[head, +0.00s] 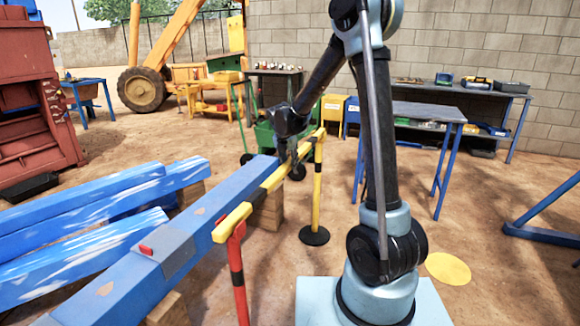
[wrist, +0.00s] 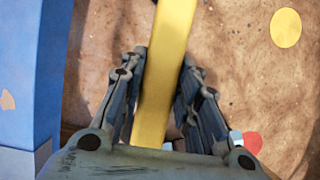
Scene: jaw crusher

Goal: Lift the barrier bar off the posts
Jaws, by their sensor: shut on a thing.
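The barrier bar (head: 238,212), yellow with black bands, runs from the near left to the far right in the head view. Its near end is at the top of a red and black post (head: 238,272). Its far end is at the top of a yellow and black post (head: 317,190) on a round black base. I cannot tell whether there is a small gap at the tops. My gripper (head: 289,158) is shut on the bar between the posts, from above. In the wrist view the yellow bar (wrist: 163,85) passes between both fingers (wrist: 164,58).
A long blue beam (head: 190,238) on wooden blocks lies close along the bar's left, with more blue beams (head: 100,215) beyond. Workbenches (head: 425,112) stand by the wall, and a green cart (head: 268,138) is behind the bar. The ground around the yellow disc (head: 448,268) is open.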

